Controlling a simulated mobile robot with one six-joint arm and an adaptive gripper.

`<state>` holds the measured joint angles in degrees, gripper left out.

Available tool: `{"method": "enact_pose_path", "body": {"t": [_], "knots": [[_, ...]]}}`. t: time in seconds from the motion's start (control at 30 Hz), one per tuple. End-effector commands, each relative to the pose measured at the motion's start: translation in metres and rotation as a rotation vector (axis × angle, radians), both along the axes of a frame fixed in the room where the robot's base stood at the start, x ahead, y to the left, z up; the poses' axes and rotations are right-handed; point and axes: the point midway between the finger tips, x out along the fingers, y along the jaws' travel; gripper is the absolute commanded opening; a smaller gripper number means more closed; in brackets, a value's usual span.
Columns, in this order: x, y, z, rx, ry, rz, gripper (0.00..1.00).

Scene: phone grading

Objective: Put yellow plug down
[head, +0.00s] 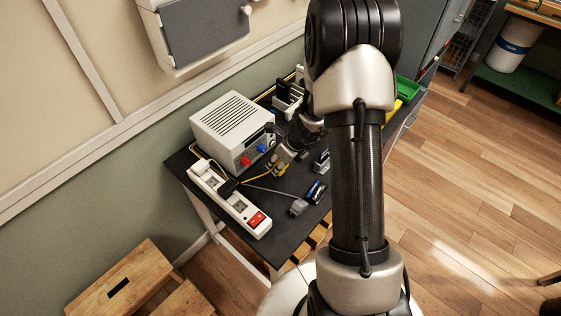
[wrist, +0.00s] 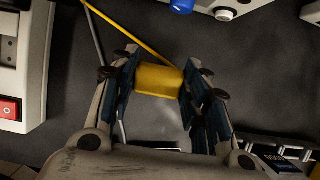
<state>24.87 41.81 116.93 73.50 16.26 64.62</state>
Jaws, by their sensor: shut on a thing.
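The yellow plug (wrist: 159,80) is held between the two fingers of my gripper (wrist: 158,88) in the wrist view. Its yellow cable runs up and to the left from it. In the head view my gripper (head: 279,168) is over the dark table, in front of the grey power supply box. The plug itself is mostly hidden by the fingers there, but the yellow cable (head: 256,179) shows beside them. How far the plug is above the table is hard to tell.
A white power strip (head: 230,200) with a red switch lies left of my gripper. The power supply (head: 232,131) stands behind it. A grey plug (head: 299,207) and a blue-black item (head: 316,191) lie near the front edge. Bare dark tabletop (wrist: 255,88) lies right of the gripper.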

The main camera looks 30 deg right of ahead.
Motion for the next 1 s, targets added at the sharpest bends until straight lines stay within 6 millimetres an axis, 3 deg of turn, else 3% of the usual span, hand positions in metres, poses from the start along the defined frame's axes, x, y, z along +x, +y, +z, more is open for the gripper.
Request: {"method": "enact_pose_path", "body": {"t": [0.4, 0.43, 0.7, 1.0], "knots": [[-0.0001, 0.0001, -0.0108, 0.0, 0.0, 0.0, 0.17], [-0.0001, 0.0001, -0.0108, 0.001, 0.0, 0.0, 0.44], [-0.0001, 0.0001, -0.0105, 0.001, 0.0, 0.0, 0.62], [-0.0002, 0.0001, -0.0103, 0.001, 0.0, 0.0, 0.63]]}}
